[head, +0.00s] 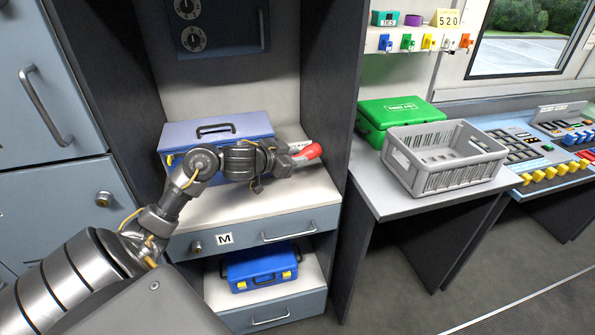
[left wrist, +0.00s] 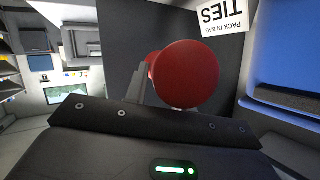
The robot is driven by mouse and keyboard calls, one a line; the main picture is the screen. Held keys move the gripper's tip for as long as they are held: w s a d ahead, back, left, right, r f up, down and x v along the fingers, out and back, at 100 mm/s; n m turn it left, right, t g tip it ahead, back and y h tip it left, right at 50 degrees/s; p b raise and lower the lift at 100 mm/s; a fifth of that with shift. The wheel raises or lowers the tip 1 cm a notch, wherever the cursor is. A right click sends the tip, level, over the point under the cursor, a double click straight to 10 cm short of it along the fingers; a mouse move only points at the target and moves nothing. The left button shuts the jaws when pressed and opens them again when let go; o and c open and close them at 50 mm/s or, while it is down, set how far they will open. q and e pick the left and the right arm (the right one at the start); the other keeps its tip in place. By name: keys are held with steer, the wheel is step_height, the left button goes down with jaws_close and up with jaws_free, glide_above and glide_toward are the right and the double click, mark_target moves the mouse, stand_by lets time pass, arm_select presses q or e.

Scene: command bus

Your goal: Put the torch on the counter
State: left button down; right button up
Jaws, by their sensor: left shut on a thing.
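My left gripper (head: 298,155) is shut on the torch (head: 313,151), whose red end sticks out past the fingers. It is over the right part of the white shelf top, inside the open bay; I cannot tell the gap below it. In the left wrist view the torch (left wrist: 188,75) shows as a round red end beside a grey finger; the rest of it is hidden. The grey counter (head: 372,188) stands to the right, beyond a dark upright panel. My right gripper is not in view.
A grey basket (head: 445,178) and a green case (head: 398,112) stand on the counter; its front left strip is bare. A blue-grey toolbox (head: 220,132) is behind my arm. The dark panel (head: 335,90) separates bay and counter. A blue case (head: 262,268) sits below.

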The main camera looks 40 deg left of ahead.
arm_select(q)
steer(key=w+f, duration=0.1)
steer(key=w+a+f, duration=0.1)
steer(key=f, duration=0.1)
steer(key=shift+w+f, duration=0.25)
steer(key=shift+w, duration=0.1)
steer(key=shift+w+f+b, duration=0.15)
steer(key=shift+f+b, duration=0.15)
steer(key=shift+w+a+f, duration=0.1)
steer(key=shift+f, duration=1.45)
steer(key=shift+f, duration=0.55)
steer(key=c, duration=1.2)
jaws_free()
steer(key=shift+f, duration=0.1)
steer(key=shift+o, duration=0.2)
